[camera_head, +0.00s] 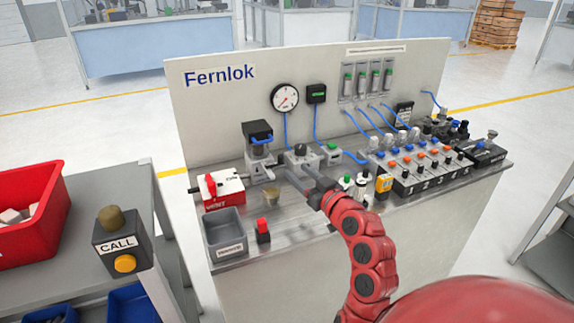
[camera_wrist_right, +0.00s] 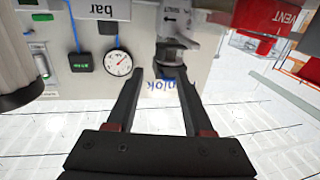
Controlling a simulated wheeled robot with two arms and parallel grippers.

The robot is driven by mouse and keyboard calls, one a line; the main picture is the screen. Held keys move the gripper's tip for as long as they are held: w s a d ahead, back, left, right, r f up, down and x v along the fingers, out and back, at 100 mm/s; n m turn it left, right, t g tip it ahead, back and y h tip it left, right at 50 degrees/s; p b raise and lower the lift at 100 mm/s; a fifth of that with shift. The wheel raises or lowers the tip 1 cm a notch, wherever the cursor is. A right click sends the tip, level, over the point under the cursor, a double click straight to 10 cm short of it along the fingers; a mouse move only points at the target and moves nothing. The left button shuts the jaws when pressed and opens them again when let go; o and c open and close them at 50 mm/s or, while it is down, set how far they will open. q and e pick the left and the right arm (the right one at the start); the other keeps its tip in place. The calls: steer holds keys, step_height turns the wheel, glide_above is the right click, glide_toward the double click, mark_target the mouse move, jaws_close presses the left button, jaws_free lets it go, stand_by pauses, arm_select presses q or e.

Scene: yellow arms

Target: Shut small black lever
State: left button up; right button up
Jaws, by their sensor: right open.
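My right gripper (camera_head: 298,176) comes in on a red arm and is over the bench, near a grey block with a dark knob (camera_head: 300,150). In the right wrist view its two dark fingers (camera_wrist_right: 159,88) are apart, with nothing between them. Beyond the fingers that view shows a grey fitting (camera_wrist_right: 180,52), upside down. Small black levers or knobs show on the numbered valve row (camera_head: 425,168) at the right; I cannot tell which part is the small black lever, or its position. My left gripper is not in view.
The panel carries a gauge (camera_head: 285,98) and a black display (camera_head: 316,94). A red vent box (camera_head: 222,188), grey bin (camera_head: 224,233), red-topped switch (camera_head: 263,231) and yellow device (camera_head: 383,186) stand on the bench. A call button box (camera_head: 117,240) is at left.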

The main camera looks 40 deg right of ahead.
steer(key=s, duration=0.7)
steer(key=shift+s+a+b, duration=0.25)
steer(key=shift+s+b, duration=0.1)
steer(key=shift+s, duration=0.1)
